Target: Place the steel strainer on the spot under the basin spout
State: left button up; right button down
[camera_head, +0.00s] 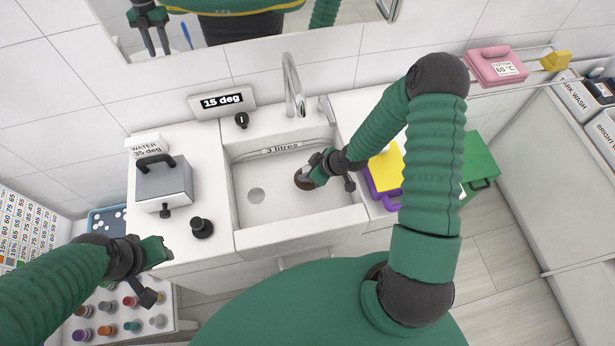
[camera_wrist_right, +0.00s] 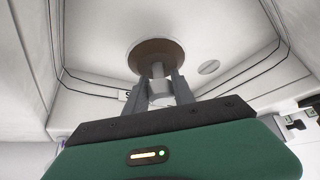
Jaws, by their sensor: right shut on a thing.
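My right gripper (camera_head: 310,174) reaches down inside the white basin (camera_head: 240,216), right of the drain hole (camera_head: 256,195). It is shut on the grey stem of a round brownish disc, which I take to be the steel strainer (camera_head: 304,180). In the right wrist view the strainer (camera_wrist_right: 158,55) has its stem between the fingertips (camera_wrist_right: 160,90). I cannot tell whether the disc touches the basin floor. The curved spout (camera_head: 293,88) stands at the basin's back. My left gripper (camera_head: 150,272) is off the counter's front left; its jaws are unclear.
A grey lidded box (camera_head: 163,184) and a black knobbed piece (camera_head: 201,228) stand on the left counter. A "15 deg" display (camera_head: 222,101) is behind the basin. Yellow and purple items (camera_head: 384,168) lie right of it. The basin's left floor is clear.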

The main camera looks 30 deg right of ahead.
jog(key=f, duration=0.2)
jog(key=a+f, duration=0.1)
jog(key=f, duration=0.1)
jog(key=shift+w+a, duration=0.1)
jog(key=shift+a, duration=0.1)
jog(key=shift+d+f, duration=0.2)
jog(key=c, duration=1.3)
grip_release()
jog(key=shift+d, duration=0.15)
jog(key=shift+c, duration=0.2)
jog(key=shift+o, duration=1.4)
jog(key=shift+d, duration=0.15)
pick_arm(q)
jog(key=shift+a+f, duration=0.1)
jog(key=shift+a, duration=0.2)
jog(key=shift+a, duration=0.15)
pick_arm(e)
jog(key=shift+a, duration=0.2)
